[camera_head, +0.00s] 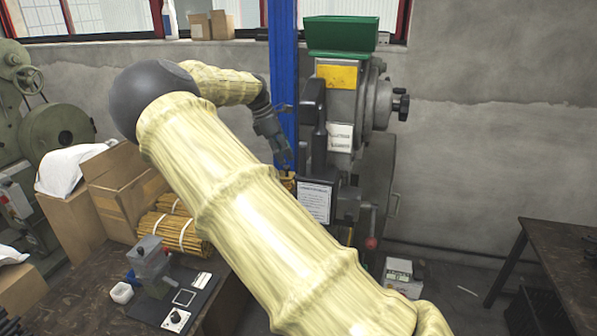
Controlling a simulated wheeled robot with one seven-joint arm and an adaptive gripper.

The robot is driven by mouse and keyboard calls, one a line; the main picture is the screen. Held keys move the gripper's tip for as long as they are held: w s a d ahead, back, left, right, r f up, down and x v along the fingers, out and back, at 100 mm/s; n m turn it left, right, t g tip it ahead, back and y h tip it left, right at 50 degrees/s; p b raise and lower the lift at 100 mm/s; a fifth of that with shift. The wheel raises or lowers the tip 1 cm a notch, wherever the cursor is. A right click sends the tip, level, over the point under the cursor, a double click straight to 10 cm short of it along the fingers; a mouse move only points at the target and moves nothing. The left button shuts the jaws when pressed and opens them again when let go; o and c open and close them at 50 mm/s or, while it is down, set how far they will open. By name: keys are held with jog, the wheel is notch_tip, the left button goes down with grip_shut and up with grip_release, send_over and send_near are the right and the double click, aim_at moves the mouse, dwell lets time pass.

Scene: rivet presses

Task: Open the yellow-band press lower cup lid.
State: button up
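A tall grey press (372,130) with a green hopper (341,35) on top and a yellow panel (338,75) on its front stands right of centre. My arm, in a pale yellow sleeve, crosses the view from the lower right and bends back toward the press. My gripper (285,160) points down at the press's left side, in front of a blue post. A small yellowish part (288,181) shows just below the fingertips. I cannot tell whether the fingers touch it, or whether it is the lower cup lid. The gap between the fingers is too small to judge.
A dark workbench (60,297) at lower left holds a small grey device (150,262) and a white cup (121,292).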

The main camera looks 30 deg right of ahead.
jog(key=p+x, duration=0.3)
jog(key=x, duration=0.6)
jog(key=shift+s, duration=0.1)
jog(key=shift+r, duration=0.1)
jog(key=shift+c, duration=0.3)
